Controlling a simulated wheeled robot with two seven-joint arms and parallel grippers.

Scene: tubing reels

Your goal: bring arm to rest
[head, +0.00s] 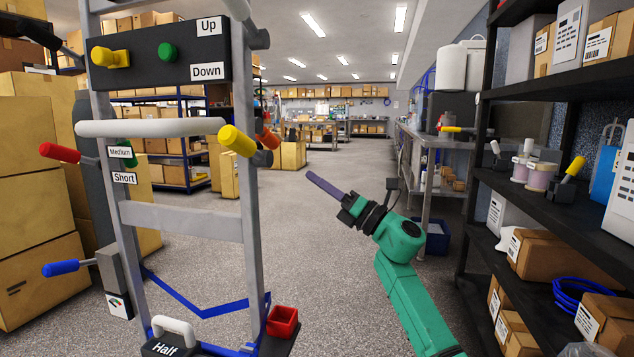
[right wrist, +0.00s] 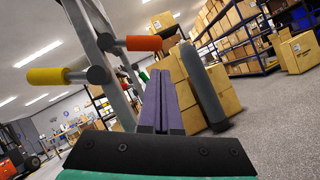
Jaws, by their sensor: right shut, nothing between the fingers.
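My right arm is green and rises from the lower right in the head view. My right gripper (head: 312,178) has purple fingers, shut together with nothing between them. It points up and left over the open floor, apart from the grey frame with handles (head: 180,215). In the right wrist view the shut fingers (right wrist: 161,85) point toward that frame, and its yellow handle (right wrist: 46,77) and orange handle (right wrist: 144,43) show at upper left. My left gripper is not in view.
Black shelves (head: 560,205) with boxes and spools stand close at right. Stacked cardboard boxes (head: 38,255) fill the left. A metal bench (head: 440,138) stands behind my right arm. The floor (head: 330,290) between frame and shelves is clear. A red bin (head: 282,322) sits at the frame's foot.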

